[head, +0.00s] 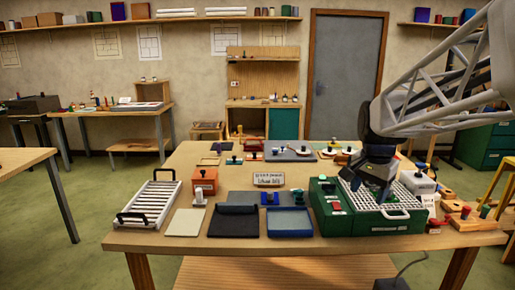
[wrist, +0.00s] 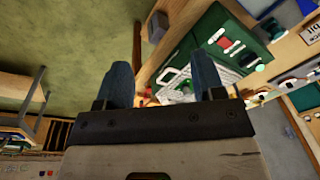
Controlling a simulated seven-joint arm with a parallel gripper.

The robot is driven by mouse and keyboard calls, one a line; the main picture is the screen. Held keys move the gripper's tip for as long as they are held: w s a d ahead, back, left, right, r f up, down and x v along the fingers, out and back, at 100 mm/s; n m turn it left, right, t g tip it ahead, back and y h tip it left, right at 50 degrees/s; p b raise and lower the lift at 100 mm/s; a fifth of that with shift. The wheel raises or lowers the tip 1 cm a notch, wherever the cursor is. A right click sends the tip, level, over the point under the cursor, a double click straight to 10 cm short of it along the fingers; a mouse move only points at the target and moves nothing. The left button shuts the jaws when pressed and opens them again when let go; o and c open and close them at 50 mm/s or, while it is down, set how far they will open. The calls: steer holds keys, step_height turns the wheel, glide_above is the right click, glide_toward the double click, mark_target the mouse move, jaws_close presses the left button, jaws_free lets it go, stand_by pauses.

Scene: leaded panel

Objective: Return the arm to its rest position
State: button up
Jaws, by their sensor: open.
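My gripper (head: 366,184) is in the head view at the right of the table, low over the green machine (head: 331,208) with a white grid top (head: 412,184). In the wrist view my gripper (wrist: 162,85) shows two blue fingers spread wide apart. Nothing shows between them but background. The wrist view looks tilted across the room, with the green machine (wrist: 232,38) beyond the fingers. Whether the fingers touch the machine cannot be told from the head view.
The wooden table (head: 140,238) holds a white slatted rack (head: 152,203), an orange box (head: 205,180), a dark mat (head: 234,222), a blue-grey tray (head: 289,222) and a small sign (head: 268,180). Several knobbed pieces stand at the right edge. Space above the table's left half is free.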

steer(key=s+a+f+n, duration=0.2)
steer(key=s+a+n, duration=0.1)
steer(key=s, duration=0.5)
steer(key=s+a+f+n, duration=0.3)
steer(key=s, duration=0.6)
steer(key=s+a+f+n+t, duration=0.1)
steer(key=s+a+f+n, duration=0.1)
steer(key=s, duration=0.6)
steer(key=shift+s+a+f+n, duration=0.35)
steer(key=shift+a+n, duration=0.2)
steer(key=shift+n, duration=0.25)
